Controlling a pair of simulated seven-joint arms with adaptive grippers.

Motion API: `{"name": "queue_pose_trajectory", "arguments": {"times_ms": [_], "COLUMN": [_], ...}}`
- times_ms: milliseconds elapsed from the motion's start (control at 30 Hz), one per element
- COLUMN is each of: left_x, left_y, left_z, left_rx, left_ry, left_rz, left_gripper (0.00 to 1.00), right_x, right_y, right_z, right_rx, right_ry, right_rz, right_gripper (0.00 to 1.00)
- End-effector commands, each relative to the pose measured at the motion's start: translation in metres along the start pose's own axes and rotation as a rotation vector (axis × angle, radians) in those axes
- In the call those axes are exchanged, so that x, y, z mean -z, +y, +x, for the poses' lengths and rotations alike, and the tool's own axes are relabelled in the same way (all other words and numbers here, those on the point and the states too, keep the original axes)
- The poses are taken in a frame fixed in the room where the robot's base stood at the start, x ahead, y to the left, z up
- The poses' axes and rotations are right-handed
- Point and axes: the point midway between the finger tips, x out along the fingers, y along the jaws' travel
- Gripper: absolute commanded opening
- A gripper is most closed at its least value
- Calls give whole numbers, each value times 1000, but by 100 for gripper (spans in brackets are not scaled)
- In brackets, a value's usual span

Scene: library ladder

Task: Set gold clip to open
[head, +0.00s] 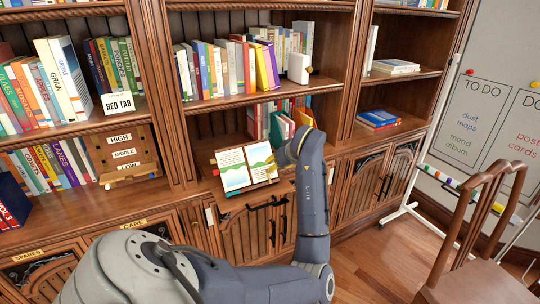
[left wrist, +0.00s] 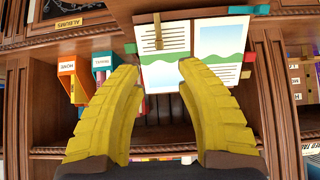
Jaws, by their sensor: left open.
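The gold clip (left wrist: 158,30) shows in the left wrist view as a narrow upright strip over the printed lines of the left page of an open book (left wrist: 207,62). I cannot tell whether the clip is open or shut. The book, with text and green hill pictures, leans on a small stand on the cabinet ledge in the head view (head: 235,175). My left gripper (left wrist: 158,82) has its yellow fingers spread, with nothing between them, and points at the book's lower left part in its wrist view. My right gripper is not in view.
Shelves of books surround the stand. A HIGH/MIDDLE/LOW board (head: 125,152) stands at the left, and a RED TAB label (head: 118,102) is above it. A chair (head: 480,240) and a whiteboard (head: 500,110) are at the right, with bare floor (head: 365,265) before the cabinet.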

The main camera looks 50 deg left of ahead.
Motion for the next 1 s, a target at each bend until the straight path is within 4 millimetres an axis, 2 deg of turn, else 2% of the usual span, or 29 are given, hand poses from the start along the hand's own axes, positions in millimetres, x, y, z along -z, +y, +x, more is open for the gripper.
{"name": "queue_pose_trajectory", "arguments": {"times_ms": [200, 500, 733, 1000], "left_x": [1, 0, 0, 0], "left_y": [-1, -1, 0, 0], "left_z": [42, 88, 107, 113], "left_rx": [4, 4, 1, 0], "left_ry": [2, 0, 1, 0], "left_rz": [4, 2, 1, 0], "left_gripper": [36, 36, 36, 36], "right_x": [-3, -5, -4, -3], "right_y": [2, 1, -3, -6], "right_z": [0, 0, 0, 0], "right_rx": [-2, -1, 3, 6], "right_ry": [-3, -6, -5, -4], "right_rz": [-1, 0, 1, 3], "right_gripper": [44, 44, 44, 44]}}
